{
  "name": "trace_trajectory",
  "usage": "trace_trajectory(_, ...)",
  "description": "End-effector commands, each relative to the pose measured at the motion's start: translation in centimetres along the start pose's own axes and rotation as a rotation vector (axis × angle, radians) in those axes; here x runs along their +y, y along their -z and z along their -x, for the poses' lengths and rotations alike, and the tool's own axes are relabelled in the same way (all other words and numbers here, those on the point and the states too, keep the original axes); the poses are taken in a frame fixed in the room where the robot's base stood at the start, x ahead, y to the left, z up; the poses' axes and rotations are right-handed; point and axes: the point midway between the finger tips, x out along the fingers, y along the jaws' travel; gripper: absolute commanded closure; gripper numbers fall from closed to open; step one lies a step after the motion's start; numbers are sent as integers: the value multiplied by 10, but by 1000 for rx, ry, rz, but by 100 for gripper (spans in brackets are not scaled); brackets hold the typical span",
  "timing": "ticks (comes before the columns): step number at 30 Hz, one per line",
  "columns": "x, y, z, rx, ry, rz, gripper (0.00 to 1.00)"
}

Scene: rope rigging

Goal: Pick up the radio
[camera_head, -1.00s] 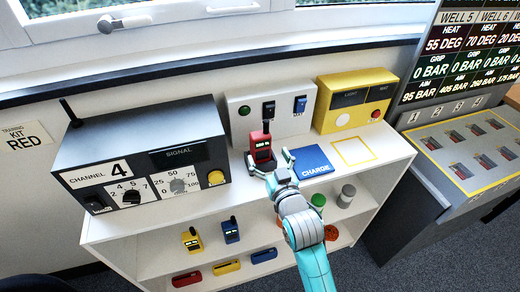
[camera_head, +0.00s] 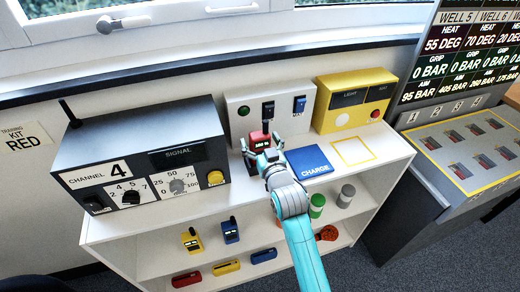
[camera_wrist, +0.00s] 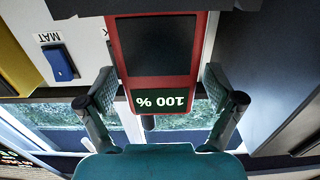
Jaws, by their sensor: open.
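The red radio (camera_head: 260,140) stands upright on the white shelf top, in front of the grey switch panel. In the wrist view the radio (camera_wrist: 155,60) is upside down, with a dark screen and a "100 %" readout. My gripper (camera_head: 263,156) is right at the radio and hides its lower part in the head view. In the wrist view the two fingers of my gripper (camera_wrist: 161,95) are apart, one on each side of the radio, with a visible gap at each side.
A dark channel box (camera_head: 140,155) stands to the left. The blue CHARGE pad (camera_head: 309,163) and a yellow-outlined square (camera_head: 354,151) lie to the right. A yellow light box (camera_head: 352,103) stands behind them. Lower shelves hold a yellow radio (camera_head: 192,240), a blue radio (camera_head: 231,232) and several other items.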

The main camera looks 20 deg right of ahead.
Motion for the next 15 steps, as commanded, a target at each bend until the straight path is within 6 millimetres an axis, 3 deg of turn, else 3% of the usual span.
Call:
trace_trajectory(1,0,0,0,0,0,0,16)
trace_trajectory(9,0,0,0,0,0,0,83)
trace_trajectory(11,0,1,0,2,0,0,92)
trace_trajectory(15,0,1,0,2,0,0,92)
